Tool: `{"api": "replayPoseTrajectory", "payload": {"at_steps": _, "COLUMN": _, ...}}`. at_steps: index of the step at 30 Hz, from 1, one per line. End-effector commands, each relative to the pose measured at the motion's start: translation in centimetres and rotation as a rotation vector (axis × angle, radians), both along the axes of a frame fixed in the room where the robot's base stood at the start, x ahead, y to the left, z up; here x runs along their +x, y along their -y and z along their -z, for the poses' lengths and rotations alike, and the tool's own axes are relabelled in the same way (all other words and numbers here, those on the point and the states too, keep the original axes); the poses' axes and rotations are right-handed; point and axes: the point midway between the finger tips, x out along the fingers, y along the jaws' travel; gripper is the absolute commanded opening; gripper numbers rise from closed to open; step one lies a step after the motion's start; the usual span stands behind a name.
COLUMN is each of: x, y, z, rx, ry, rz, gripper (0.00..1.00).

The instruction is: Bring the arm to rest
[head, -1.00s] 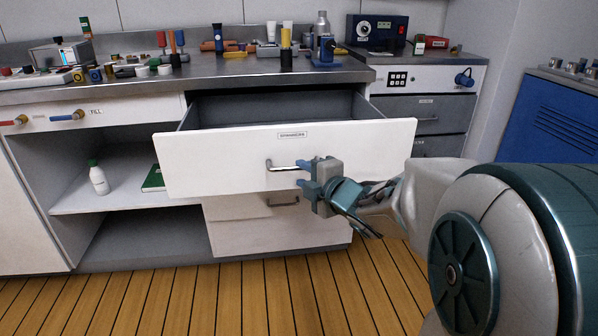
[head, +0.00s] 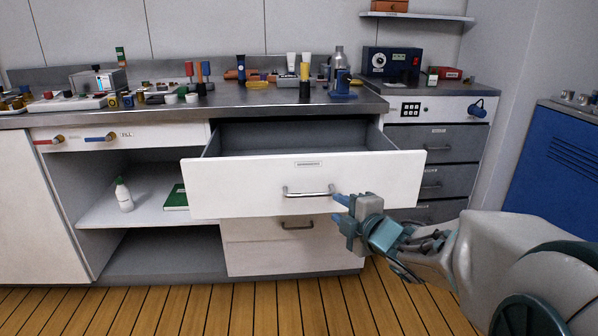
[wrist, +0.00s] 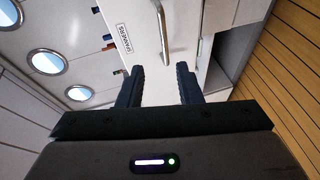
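My gripper (head: 341,212) is in front of the open drawer, just to the right of its handle. In the wrist view my gripper (wrist: 160,82) has its two dark fingers apart with nothing between them. The white drawer (head: 250,190) labelled as spanners is pulled out and its inside looks empty from here. Its metal handle (head: 308,193) also shows in the wrist view (wrist: 163,35), beyond the fingertips. The fingers do not appear to be around the handle.
A worktop (head: 240,97) crowded with tools and small items runs above the drawer. A lower shut drawer (head: 270,250) is below. An open shelf (head: 150,208) holds a white bottle (head: 124,195) and a green book (head: 175,197). A blue cabinet (head: 550,160) stands at right. The wooden floor in front is clear.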

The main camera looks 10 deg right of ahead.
Motion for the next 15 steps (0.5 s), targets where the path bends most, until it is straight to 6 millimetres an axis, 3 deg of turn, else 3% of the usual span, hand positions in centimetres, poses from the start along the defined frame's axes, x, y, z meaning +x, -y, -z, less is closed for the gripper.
{"api": "replayPoseTrajectory", "payload": {"at_steps": 1, "x": 0.0, "y": 0.3, "z": -2.1, "rx": 0.021, "ry": -0.021, "rz": 0.038, "gripper": 0.32}}
{"api": "replayPoseTrajectory", "payload": {"at_steps": 3, "x": -0.2, "y": 1.1, "z": -3.8, "rx": 0.064, "ry": -0.065, "rz": 0.113, "gripper": 0.32}}
{"api": "replayPoseTrajectory", "payload": {"at_steps": 8, "x": -1.1, "y": 2.7, "z": -7.1, "rx": 0.190, "ry": -0.181, "rz": 0.301, "gripper": 0.32}}
{"api": "replayPoseTrajectory", "payload": {"at_steps": 15, "x": -4.1, "y": 4.2, "z": -11.2, "rx": 0.402, "ry": -0.365, "rz": 0.573, "gripper": 0.32}}
